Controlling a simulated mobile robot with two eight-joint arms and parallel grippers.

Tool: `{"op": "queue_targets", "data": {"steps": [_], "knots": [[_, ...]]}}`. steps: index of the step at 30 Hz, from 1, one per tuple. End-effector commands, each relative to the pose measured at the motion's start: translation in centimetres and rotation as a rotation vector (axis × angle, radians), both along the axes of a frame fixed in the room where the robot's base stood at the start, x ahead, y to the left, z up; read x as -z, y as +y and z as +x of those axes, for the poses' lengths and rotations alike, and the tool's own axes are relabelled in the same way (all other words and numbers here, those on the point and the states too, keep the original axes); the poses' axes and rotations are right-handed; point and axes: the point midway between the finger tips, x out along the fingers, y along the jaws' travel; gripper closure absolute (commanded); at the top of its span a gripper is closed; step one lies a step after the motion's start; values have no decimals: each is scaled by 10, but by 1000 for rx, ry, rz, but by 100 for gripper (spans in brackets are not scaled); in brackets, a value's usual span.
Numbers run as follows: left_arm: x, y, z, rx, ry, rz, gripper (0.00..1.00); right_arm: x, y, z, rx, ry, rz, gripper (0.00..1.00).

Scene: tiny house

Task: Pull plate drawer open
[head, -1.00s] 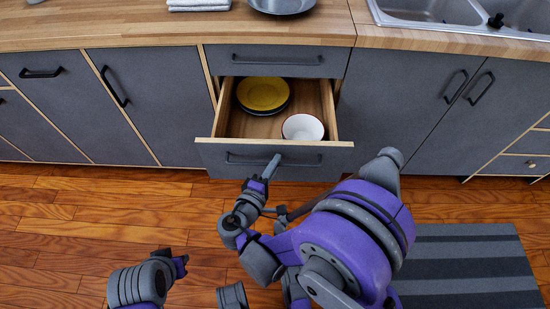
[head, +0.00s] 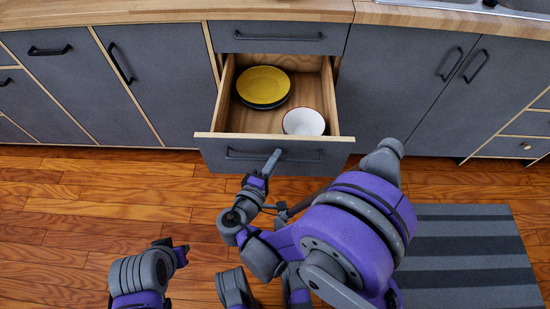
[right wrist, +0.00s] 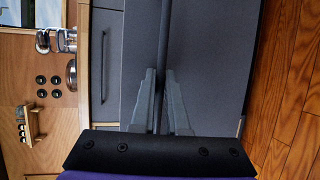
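The plate drawer (head: 225,140) stands well open below the counter, with a yellow plate (head: 263,85) on a dark plate and a white bowl (head: 304,122) inside. Its dark bar handle (head: 300,157) is on the grey front. My right gripper (head: 273,160) is at the middle of this handle. In the right wrist view, the two fingers (right wrist: 162,95) are close together on either side of the handle bar (right wrist: 164,30) and look closed on it.
A closed drawer (head: 278,37) sits above the open one. Closed cabinet doors (head: 160,85) stand on both sides. A grey striped mat (head: 465,255) lies on the wooden floor (head: 90,215) at the right.

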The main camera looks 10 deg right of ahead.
Motion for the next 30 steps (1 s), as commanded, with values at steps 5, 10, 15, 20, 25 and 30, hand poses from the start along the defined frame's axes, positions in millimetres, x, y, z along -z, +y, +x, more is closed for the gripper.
{"op": "queue_targets", "data": {"steps": [5, 10, 15, 20, 25, 30], "knots": [[0, 0, 0, 0, 0, 0, 78, 0, 0, 0, 0, -1, -1, 75], [0, 0, 0, 0, 0, 0, 78, 0, 0, 0, 0, 0, 0, 75], [-2, 0, 0, 0, 0, 0, 78, -2, 7, -7, -3, 0, 1, 75], [-8, 0, -1, 0, -2, 0, 78, -8, 25, -29, -6, 0, 1, 75], [-13, 0, -2, 0, -3, 0, 78, -14, 47, -55, -6, 0, 1, 75], [-17, 0, -3, 0, -5, 0, 78, -19, 61, -74, -3, 0, 1, 75]]}}
